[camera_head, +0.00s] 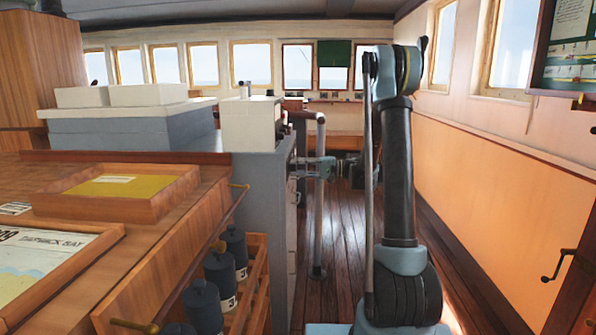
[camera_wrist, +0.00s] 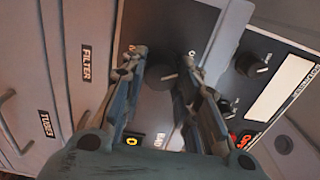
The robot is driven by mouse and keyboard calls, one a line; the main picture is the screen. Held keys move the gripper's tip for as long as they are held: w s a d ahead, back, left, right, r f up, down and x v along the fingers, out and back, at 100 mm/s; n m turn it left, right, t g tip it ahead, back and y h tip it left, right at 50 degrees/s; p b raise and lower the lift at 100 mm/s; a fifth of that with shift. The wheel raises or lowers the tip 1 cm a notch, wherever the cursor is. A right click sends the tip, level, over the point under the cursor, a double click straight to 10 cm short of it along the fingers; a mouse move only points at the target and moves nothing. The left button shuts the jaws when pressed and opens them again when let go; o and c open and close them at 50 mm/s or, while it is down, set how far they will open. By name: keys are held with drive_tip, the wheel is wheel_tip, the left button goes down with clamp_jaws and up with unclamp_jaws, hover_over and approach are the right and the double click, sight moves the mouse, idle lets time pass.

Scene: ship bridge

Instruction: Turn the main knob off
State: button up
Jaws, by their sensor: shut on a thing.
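In the wrist view a dark round knob (camera_wrist: 160,76) sits on a dark control panel, between the two fingers of my gripper (camera_wrist: 163,62). The fingers are closed in around the knob, one on each side, and partly hide it. The knob's pointer and exact setting cannot be made out. I cannot pick out the knob in the head view, where my arm stands upright at centre right.
Grey drawers marked FILTER and TUBES (camera_wrist: 46,124) are at left. In the head view a wooden chart counter (camera_head: 200,215) fills the left; an aisle of floorboards (camera_head: 342,235) runs ahead.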

drive_tip(key=shift+f, duration=0.1)
drive_tip(key=o, duration=1.1)
drive_tip(key=shift+c, duration=0.2)
drive_tip(key=d, duration=1.2)
drive_tip(key=shift+s, duration=0.15)
